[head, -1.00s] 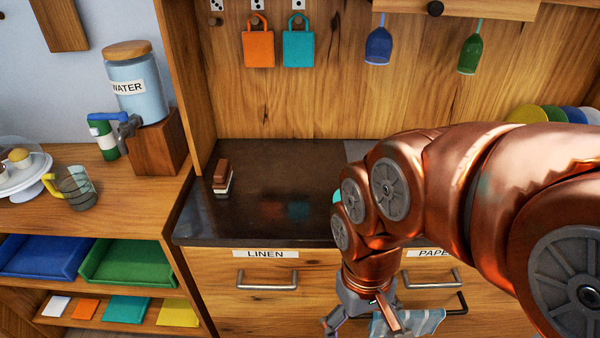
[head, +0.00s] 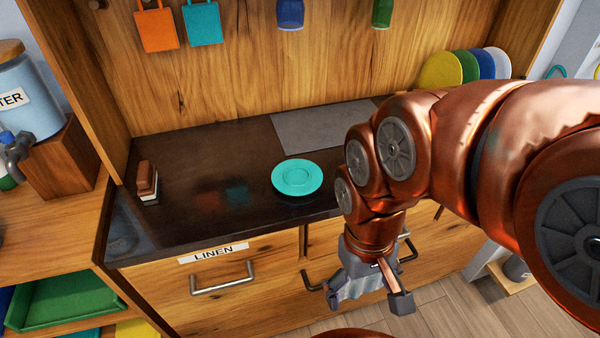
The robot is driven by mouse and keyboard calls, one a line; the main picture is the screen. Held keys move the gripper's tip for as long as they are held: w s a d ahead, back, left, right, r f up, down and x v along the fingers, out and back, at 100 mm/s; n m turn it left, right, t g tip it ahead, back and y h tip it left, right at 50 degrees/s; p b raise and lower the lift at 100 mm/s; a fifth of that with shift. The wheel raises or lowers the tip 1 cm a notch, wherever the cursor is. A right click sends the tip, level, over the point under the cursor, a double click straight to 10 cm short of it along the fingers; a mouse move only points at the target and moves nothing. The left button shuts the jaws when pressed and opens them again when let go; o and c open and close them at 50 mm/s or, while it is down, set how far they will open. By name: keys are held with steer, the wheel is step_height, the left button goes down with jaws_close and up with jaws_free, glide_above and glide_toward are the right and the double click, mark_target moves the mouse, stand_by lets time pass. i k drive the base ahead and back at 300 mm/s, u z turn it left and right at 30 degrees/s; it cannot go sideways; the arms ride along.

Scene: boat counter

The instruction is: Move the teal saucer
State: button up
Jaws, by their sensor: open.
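The teal saucer (head: 297,177) lies flat on the dark counter (head: 215,170), near its front edge, to the left of my arm. Nothing rests on it. My gripper (head: 367,300) is open and points down in front of the drawers, below the counter top and to the lower right of the saucer. It is apart from the saucer and its jaws look empty.
A grey mat (head: 318,127) lies behind the saucer. A brown and white block-like item (head: 147,182) stands at the counter's left end. Coloured plates (head: 440,70) stand upright at the back right. Drawer handles (head: 222,280) stick out below.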

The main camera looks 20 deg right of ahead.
mark_target(295, 178)
steer(key=u, duration=3.05)
steer(key=k, duration=0.8)
steer(key=z, duration=1.25)
